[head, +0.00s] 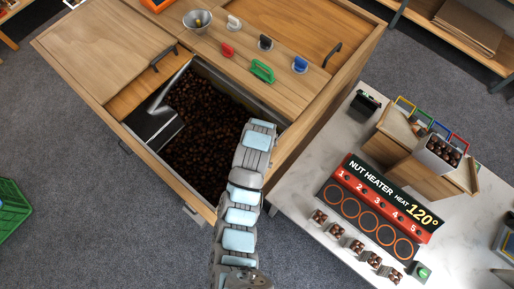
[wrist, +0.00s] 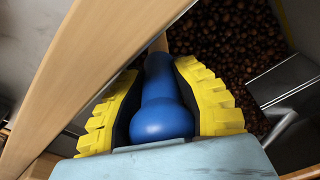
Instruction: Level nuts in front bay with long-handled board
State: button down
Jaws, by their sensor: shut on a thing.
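My gripper (wrist: 158,68) has yellow ribbed fingers shut on a blue rounded handle (wrist: 162,118). The handle points away from the wrist, toward the nuts. Whatever is at the handle's far end is hidden, so I cannot tell how any board sits. The front bay holds a wide bed of dark brown nuts (head: 205,135), also seen in the wrist view (wrist: 225,35). In the head view my arm reaches over the bay's right side, and its links hide the gripper and handle.
A dark plate with a pale stripe (head: 153,124) and a bent grey metal bar (head: 172,88) are at the bay's left. A wooden wall (wrist: 80,75) runs close left of my gripper.

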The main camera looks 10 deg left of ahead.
jog(key=shift+r, duration=0.15)
jog(key=shift+r+p, duration=0.9)
jog(key=shift+r, duration=0.95)
jog(key=shift+a, duration=0.1)
jog(key=a, duration=0.1)
jog(key=w+a, duration=0.1)
jog(key=shift+w+a, duration=0.15)
jog(key=shift+a, duration=0.2)
jog(key=shift+r, duration=0.1)
